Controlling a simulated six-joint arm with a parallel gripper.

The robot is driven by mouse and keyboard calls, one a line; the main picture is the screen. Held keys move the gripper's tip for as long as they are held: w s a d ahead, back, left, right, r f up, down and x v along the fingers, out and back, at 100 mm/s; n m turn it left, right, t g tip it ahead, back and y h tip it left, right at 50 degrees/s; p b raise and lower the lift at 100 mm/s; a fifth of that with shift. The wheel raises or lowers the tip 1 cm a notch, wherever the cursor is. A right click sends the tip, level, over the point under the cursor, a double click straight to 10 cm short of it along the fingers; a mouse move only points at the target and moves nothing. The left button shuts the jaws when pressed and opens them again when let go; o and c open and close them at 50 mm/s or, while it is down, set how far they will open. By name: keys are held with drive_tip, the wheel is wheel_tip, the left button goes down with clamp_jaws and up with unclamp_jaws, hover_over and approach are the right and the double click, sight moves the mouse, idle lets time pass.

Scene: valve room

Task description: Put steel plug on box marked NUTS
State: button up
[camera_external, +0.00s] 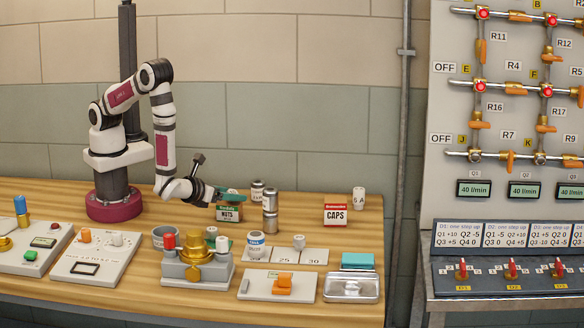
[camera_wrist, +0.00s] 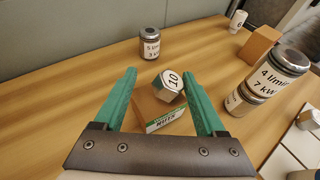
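A silver hexagonal piece marked 10 (camera_wrist: 169,83), which looks like the steel plug, is at the top of the brown box marked NUTS (camera_wrist: 166,121). It seems to rest on the box, tilted in the wrist view. The NUTS box also shows in the external view (camera_external: 229,213), below my gripper (camera_external: 232,195), where the plug is hard to make out. In the wrist view my gripper (camera_wrist: 158,72) has its green fingers spread wide on both sides of the plug and box. The right finger is close to the plug; I cannot tell whether it touches.
Labelled metal canisters (camera_external: 270,210) stand right of the NUTS box, with another (camera_external: 257,191) behind. A red and white CAPS box (camera_external: 337,211) is farther right. A brass valve fixture (camera_external: 198,263) stands in front. Wooden tabletop between the NUTS and CAPS boxes is partly clear.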

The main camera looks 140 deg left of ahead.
drive_tip(key=shift+r, duration=0.2)
drive_tip(key=v, duration=1.2)
drive_tip(key=s+d+r+n+t+h, duration=0.1)
drive_tip(key=s+d+r+n+h, duration=0.8)
drive_tip(key=s+r+n+h, duration=0.1)
drive_tip(key=s+r+h, duration=0.1)
drive_tip(key=s+r, duration=0.1)
drive_tip(key=s, duration=0.1)
drive_tip(key=shift+d+r+n+t, duration=0.2)
drive_tip(key=shift+n+t, duration=0.1)
drive_tip(key=shift+t, duration=0.1)
